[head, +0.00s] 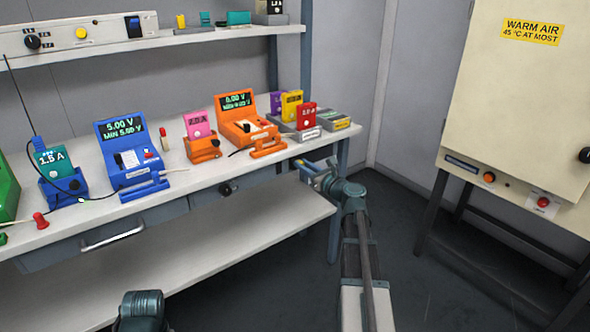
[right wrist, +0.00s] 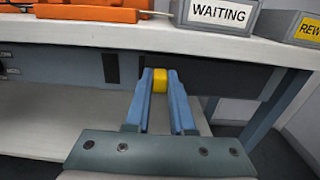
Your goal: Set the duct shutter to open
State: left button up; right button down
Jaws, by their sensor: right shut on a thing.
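A yellow tab (right wrist: 160,79) stands at the front edge of the bench, against a dark slot (right wrist: 235,80) below the worktop; I take it for the shutter's handle. My right gripper (right wrist: 159,84) is shut on this tab, one blue finger on each side. In the head view my right gripper (head: 307,168) is at the bench's front right corner, and the tab is too small there to make out clearly. Most of the shutter is hidden behind the fingers. My left gripper is not in view.
The worktop (head: 215,178) above carries a tray marked WAITING (right wrist: 218,14), an orange tester (head: 245,125) and a blue tester (head: 130,155). A lower shelf (head: 240,240) lies beneath. A cream warm-air cabinet (head: 500,110) stands at the right, with open floor between.

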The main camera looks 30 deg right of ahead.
jog(key=shift+d, duration=0.25)
jog(key=c, duration=0.8)
grip_release()
jog(key=shift+o, duration=0.2)
jog(key=s+d, duration=0.1)
jog(key=s, duration=1.2)
jog(key=shift+s, duration=0.4)
